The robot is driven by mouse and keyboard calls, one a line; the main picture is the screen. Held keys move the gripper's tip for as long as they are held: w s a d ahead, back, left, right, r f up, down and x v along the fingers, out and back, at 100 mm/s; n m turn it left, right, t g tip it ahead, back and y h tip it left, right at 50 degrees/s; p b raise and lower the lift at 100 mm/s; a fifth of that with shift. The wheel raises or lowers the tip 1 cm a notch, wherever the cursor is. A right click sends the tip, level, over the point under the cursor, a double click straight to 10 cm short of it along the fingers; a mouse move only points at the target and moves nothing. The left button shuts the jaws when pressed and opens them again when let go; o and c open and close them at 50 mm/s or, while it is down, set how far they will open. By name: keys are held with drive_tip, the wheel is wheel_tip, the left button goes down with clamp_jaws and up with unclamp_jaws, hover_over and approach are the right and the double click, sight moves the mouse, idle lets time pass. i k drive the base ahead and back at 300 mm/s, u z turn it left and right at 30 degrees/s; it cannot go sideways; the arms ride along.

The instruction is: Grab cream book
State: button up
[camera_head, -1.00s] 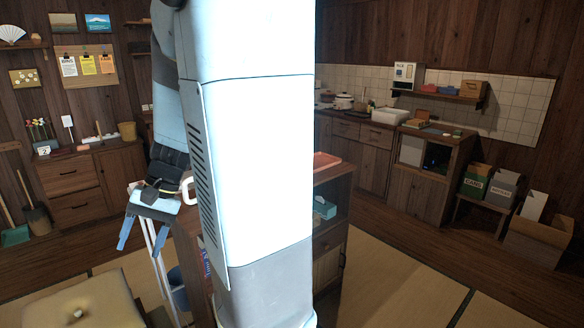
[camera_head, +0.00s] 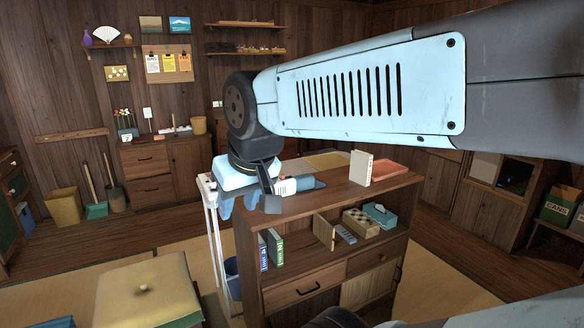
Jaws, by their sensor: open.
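A cream book (camera_head: 361,168) stands upright on the top of the low wooden shelf unit (camera_head: 345,198), near its right end. My wrist hides part of the shelf top's left end.
A reddish tray (camera_head: 391,168) lies just right of the book. The unit's open shelf holds blue and green books (camera_head: 275,248), a checkered box (camera_head: 360,222) and a teal tissue box (camera_head: 380,215). My arm crosses above the unit. A cushioned stool (camera_head: 145,290) stands front left.

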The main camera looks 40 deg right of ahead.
sight(361, 162)
drive_tip(key=z, duration=0.05)
drive_tip(key=i, duration=0.15)
drive_tip(key=z, duration=2.8)
drive_tip(key=k, duration=0.5)
drive_tip(key=u, duration=1.1)
drive_tip(key=i, duration=0.6)
drive_tip(key=z, duration=0.05)
